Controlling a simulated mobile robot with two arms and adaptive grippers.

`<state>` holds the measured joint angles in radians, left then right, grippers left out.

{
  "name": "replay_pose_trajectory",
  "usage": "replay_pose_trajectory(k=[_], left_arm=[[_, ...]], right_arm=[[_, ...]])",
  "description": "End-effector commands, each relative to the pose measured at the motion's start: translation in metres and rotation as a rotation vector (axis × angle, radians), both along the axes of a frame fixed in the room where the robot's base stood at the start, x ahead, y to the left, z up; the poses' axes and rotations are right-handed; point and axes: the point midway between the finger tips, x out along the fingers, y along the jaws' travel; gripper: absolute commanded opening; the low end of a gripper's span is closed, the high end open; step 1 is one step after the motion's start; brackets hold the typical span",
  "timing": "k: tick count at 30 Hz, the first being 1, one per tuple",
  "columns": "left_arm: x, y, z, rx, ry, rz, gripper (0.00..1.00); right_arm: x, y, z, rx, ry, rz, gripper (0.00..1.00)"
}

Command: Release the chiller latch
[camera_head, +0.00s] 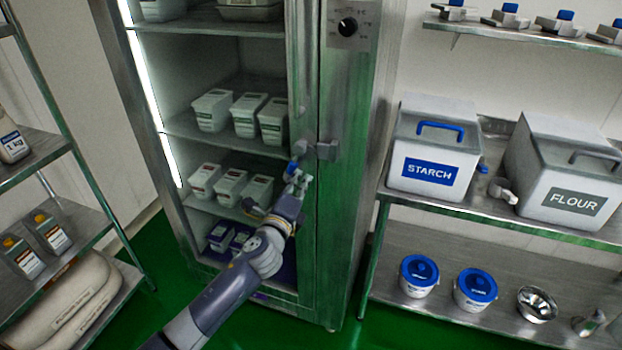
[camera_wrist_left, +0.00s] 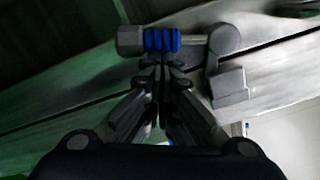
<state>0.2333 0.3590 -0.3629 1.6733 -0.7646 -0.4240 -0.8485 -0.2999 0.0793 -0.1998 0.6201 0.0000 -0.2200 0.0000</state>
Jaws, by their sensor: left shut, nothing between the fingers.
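The chiller (camera_head: 345,100) is a tall steel cabinet; several white tubs show on its shelves. Its latch (camera_head: 325,150) is a grey lever at the door's right edge, with a blue-ringed grip (camera_wrist_left: 162,40) that also shows in the head view (camera_head: 291,169). The lever bends at a grey pivot (camera_wrist_left: 225,42), and a grey block (camera_wrist_left: 229,86) lies beside it. My left gripper (camera_head: 298,183) is shut with nothing in it. In the left wrist view its fingertips (camera_wrist_left: 160,62) are right at the blue grip; I cannot tell whether they touch it. My right gripper is out of view.
Right of the chiller, a steel shelf holds a starch bin (camera_head: 436,150) and a flour bin (camera_head: 562,170), with blue-lidded tubs (camera_head: 419,276) below. A rack (camera_head: 60,215) with bottles and sacks stands at left. Green floor (camera_head: 150,245) shows between.

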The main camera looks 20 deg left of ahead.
Motion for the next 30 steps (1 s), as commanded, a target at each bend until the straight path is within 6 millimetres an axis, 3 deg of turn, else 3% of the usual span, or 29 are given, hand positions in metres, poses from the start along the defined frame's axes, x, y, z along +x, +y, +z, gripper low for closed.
replay_pose_trajectory(k=[30], left_arm=[[0.003, 0.065, 0.025, 0.947, -0.034, 0.001, 0.00]], right_arm=[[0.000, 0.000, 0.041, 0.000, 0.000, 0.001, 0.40]])
